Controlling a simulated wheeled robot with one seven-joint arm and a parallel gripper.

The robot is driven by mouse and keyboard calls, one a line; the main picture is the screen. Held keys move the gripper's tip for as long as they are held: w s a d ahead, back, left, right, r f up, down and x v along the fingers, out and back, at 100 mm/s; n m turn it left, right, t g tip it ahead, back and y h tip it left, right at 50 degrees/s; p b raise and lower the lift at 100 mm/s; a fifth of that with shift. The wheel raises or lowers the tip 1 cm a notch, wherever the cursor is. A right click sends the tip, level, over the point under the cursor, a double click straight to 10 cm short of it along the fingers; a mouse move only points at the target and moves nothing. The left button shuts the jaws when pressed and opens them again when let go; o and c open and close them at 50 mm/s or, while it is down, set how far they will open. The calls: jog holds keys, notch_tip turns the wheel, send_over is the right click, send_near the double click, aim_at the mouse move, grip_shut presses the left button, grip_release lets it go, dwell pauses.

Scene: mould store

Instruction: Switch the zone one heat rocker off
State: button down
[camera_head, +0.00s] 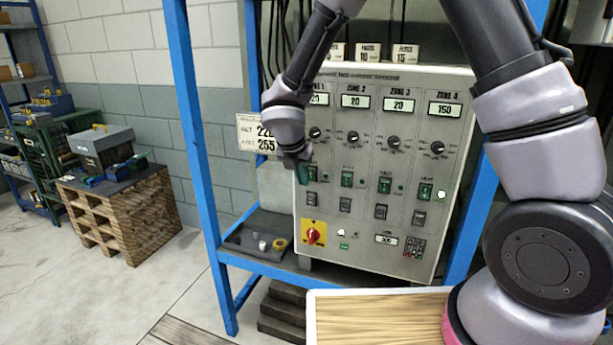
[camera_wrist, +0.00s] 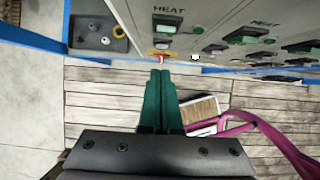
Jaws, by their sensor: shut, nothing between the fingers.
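The zone one heat rocker (camera_wrist: 165,28) sits under a HEAT label in the wrist view, with a green face in a dark frame. A small lamp (camera_wrist: 196,30) is to its right. In the head view the rocker (camera_head: 313,173) is in the leftmost column of the control panel (camera_head: 370,225), partly behind my gripper. My gripper (camera_head: 303,178) has teal fingers and is at the panel's left edge. Its fingers (camera_wrist: 160,73) are closed together and empty in the wrist view, pointing toward the panel below the rocker. I cannot tell whether they touch the panel.
Similar green rockers for zone 2 (camera_head: 347,178), zone 3 (camera_head: 385,185) and zone 4 (camera_head: 425,192) stand to the right. Dark switches sit below them. Blue posts (camera_head: 190,110) flank the panel.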

jog(key=s+a+r, duration=0.2)
jog(key=s+r, duration=0.4)
jog(key=r, duration=0.1)
jog(key=shift+s+a, duration=0.2)
jog(key=s+d+r+m, duration=0.1)
jog(key=d+r+m, duration=1.1)
jog(key=d+m, duration=0.45)
jog(key=s+d+r+m+t+y, duration=0.1)
jog(key=s+d+r+m, duration=0.3)
jog(key=m, duration=0.6)
jog(key=s+d+r+m+t+y, duration=0.1)
jog(key=s+d+r+m+y, duration=0.1)
jog(key=s+d+r+m, duration=0.3)
jog(key=s+d+m, duration=0.2)
jog(key=m, duration=0.2)
jog(key=shift+s+d+m+y, duration=0.2)
jog(key=shift+d+m+y, duration=0.15)
jog(key=shift+d+y, duration=0.05)
